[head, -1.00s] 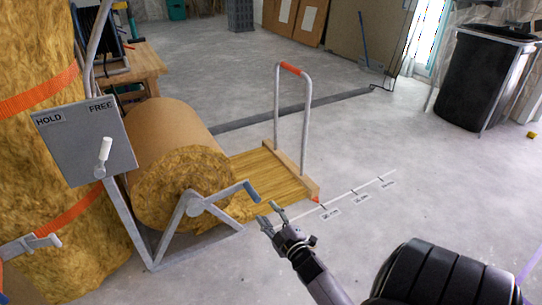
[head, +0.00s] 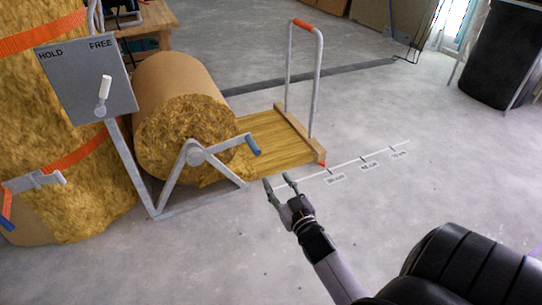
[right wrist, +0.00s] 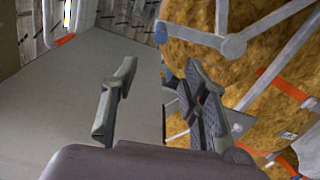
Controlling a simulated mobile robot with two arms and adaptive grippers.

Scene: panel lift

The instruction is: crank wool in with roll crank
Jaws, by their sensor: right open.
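The wool roll (head: 180,118) lies in a grey stand, with a flat wool strip (head: 275,138) running out right to a wooden end bar (head: 302,138). The roll crank (head: 220,150) sits on the roll's near end, its blue grip (head: 253,145) pointing right. My right gripper (head: 278,182) is open and empty, below and right of the blue grip, not touching it. In the right wrist view, its fingers (right wrist: 155,112) are spread and the blue grip (right wrist: 161,32) shows beyond them, near top centre. My left gripper is not in view.
A grey box (head: 85,80) marked HOLD and FREE has a white-knobbed lever (head: 104,88) standing nearly upright. A tall hoop with an orange top (head: 303,25) rises from the end bar. A marked floor scale (head: 363,160) runs right. A black bin (head: 500,50) stands far right.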

